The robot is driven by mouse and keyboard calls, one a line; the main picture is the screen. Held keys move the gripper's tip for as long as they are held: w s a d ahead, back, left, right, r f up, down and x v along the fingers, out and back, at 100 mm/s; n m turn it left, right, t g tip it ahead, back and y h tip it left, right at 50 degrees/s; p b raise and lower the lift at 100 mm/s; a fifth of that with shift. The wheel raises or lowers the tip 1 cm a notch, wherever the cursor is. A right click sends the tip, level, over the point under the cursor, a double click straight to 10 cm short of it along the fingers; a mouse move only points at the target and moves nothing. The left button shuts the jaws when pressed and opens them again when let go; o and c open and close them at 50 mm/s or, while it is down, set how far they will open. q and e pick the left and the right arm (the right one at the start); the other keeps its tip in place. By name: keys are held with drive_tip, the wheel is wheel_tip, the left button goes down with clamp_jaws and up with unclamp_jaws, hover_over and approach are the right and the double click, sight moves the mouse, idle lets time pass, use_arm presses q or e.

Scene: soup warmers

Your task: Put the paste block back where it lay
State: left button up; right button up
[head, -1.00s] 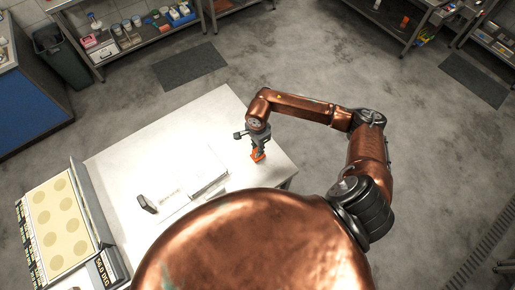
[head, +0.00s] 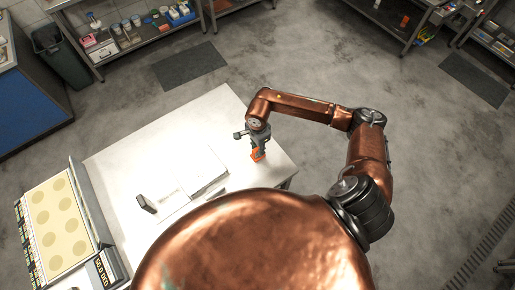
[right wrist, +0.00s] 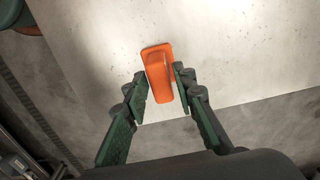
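The orange block (head: 257,155), which I take as the paste block, is at the right part of the white table (head: 225,115). It also shows in the right wrist view (right wrist: 160,75), against the white table top near its edge. My right gripper (head: 258,147) points down over it. In the right wrist view its two fingers (right wrist: 160,88) stand on either side of the block. The right finger looks close against it, and a thin gap seems to show at the left finger. Whether they press on it is unclear.
A flat pale case (head: 205,185) and a small dark item (head: 146,204) lie left of the right gripper. A panel with pale round spots (head: 60,220) and a display unit (head: 103,268) stand at the left. The table's back middle is clear.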

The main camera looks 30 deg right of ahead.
drive_tip(key=shift+o, duration=1.2)
wheel_tip(320, 180, up, 12)
